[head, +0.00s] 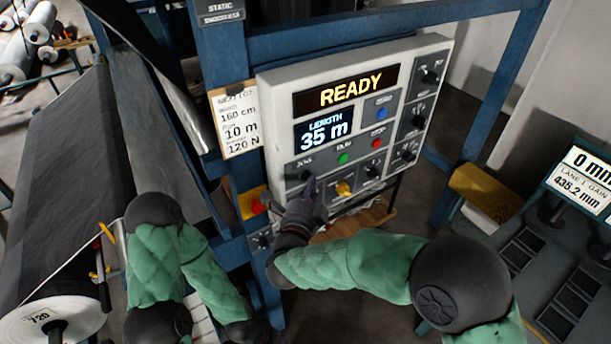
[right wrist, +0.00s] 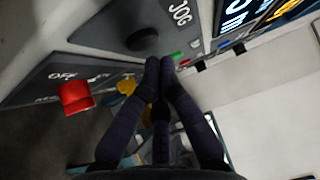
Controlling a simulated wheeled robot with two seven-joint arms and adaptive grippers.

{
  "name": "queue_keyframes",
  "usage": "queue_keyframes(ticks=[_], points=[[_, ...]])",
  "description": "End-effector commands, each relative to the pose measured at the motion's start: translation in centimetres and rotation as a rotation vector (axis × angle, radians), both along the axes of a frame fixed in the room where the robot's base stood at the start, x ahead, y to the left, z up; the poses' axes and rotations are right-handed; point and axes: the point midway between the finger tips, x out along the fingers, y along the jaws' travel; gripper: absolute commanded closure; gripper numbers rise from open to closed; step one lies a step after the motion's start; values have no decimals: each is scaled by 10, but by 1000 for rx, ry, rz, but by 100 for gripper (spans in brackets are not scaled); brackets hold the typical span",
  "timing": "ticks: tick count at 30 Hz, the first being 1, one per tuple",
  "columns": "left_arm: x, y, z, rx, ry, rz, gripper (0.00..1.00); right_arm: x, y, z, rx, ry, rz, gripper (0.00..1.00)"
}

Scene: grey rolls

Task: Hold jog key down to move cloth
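The jog key (right wrist: 143,40) is a round black button beside the JOG label in the right wrist view. It sits at the lower left of the grey and white control panel (head: 444,58) in the head view. My right gripper (right wrist: 160,62) is shut and empty, with its fingertips together just beside the key; I see no clear contact. In the head view my right gripper (head: 309,184) is at the panel's lower left, partly covering the key area. The dark cloth (head: 65,165) runs along the left. My left arm shows, but its gripper does not.
The display (head: 346,91) reads READY and the length screen (head: 324,132) 35 m. Green (head: 343,158), red (head: 377,143) and blue (head: 382,113) buttons are near. A red switch (right wrist: 76,97) is below the key. Blue frame posts (head: 510,75) flank the panel.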

Motion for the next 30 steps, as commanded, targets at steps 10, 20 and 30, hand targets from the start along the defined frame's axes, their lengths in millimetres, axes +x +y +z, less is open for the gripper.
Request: queue_keyframes(ticks=[10, 20, 30], points=[[0, 0, -1, 0, 0, 0, 60, 1, 1, 0, 0, 0, 0, 100], [0, 0, -10, 0, 0, 0, 60, 7, 5, 0, 1, 0, -1, 100], [0, 0, -10, 0, 0, 0, 60, 7, 5, 0, 0, 0, 0, 100]])
